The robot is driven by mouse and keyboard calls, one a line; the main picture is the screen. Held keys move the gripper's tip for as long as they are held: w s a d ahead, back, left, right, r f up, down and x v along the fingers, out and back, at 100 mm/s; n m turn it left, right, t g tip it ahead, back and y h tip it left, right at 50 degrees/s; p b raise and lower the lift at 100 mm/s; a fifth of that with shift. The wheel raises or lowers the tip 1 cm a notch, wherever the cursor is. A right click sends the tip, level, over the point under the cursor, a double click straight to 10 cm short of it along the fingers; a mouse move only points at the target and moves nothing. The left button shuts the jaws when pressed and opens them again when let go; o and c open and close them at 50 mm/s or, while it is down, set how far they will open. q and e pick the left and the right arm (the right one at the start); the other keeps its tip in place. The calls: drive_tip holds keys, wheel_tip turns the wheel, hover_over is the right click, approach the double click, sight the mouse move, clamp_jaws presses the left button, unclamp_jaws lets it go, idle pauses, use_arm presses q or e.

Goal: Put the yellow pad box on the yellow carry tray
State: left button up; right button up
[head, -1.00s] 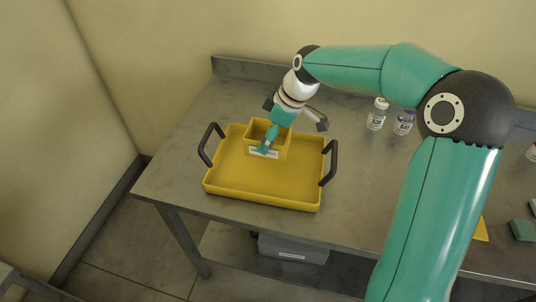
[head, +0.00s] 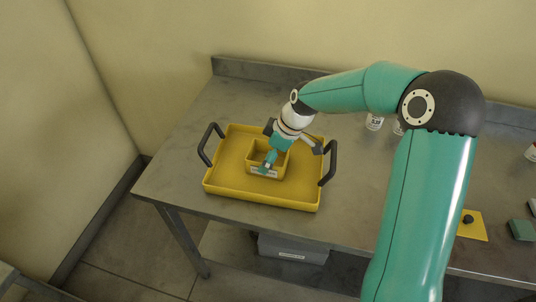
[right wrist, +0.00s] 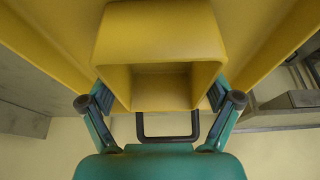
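The yellow carry tray (head: 225,183) lies on the metal table and has a black handle at its left and right ends. The yellow pad box (head: 282,161), open-topped with a white label on its front, is within the tray's outline, right of its middle. My right gripper (head: 268,162) reaches it from behind. In the right wrist view the box (right wrist: 160,40) sits between the two fingers of my gripper (right wrist: 160,98), their pads against its sides. Whether the box's underside touches the tray floor is hidden. My left gripper is not in view.
A white-capped vial (head: 374,123) stands behind my right arm, with another partly hidden beside it. A yellow mat (head: 473,229) with a dark knob and a green block (head: 522,230) are at the right. A grey box (head: 293,248) is below the table. The tray's left part is empty.

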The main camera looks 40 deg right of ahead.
drive_tip(key=shift+o, duration=0.4)
drive_tip(key=shift+r, duration=0.15)
drive_tip(key=shift+d+r, duration=0.1)
drive_tip(key=shift+r, duration=0.1)
drive_tip(key=v, duration=1.1)
drive_tip(key=shift+s+r, duration=0.15)
drive_tip(key=shift+r, duration=0.05)
drive_tip(key=shift+d, duration=0.1)
